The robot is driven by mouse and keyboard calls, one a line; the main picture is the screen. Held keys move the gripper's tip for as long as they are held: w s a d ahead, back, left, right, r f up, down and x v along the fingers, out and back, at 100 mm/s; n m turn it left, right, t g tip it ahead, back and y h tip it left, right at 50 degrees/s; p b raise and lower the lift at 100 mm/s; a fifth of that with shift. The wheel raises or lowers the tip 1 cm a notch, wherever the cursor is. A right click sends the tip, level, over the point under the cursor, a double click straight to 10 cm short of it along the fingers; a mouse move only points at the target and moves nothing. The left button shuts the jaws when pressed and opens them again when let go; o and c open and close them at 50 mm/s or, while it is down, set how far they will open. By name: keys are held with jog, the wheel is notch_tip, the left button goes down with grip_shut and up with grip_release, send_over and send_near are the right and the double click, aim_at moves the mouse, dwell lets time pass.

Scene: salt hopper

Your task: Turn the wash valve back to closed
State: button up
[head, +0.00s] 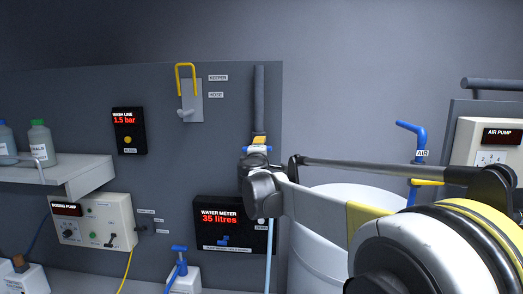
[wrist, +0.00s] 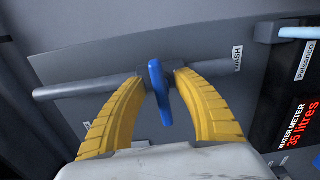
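The wash valve's blue handle (wrist: 159,92) sits on a grey pipe (wrist: 80,88) beside the WASH label (wrist: 237,58). In the wrist view the handle lies across the pipe. My gripper (wrist: 160,76) has its two yellow fingers on either side of the handle, with a narrow gap showing on each side. In the head view my gripper (head: 259,141) is at the vertical pipe (head: 259,98), and a little of the blue handle (head: 257,149) shows there. My wrist hides the rest of the valve.
The water meter (head: 221,219) reads 35 litres, just below left of my wrist. The wash line display (head: 124,119) reads 1.5 bar. A white drum (head: 325,250) stands behind my arm, with a blue air pipe (head: 416,145) to the right.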

jog(key=s, duration=1.2)
jog(key=shift+a, duration=0.2)
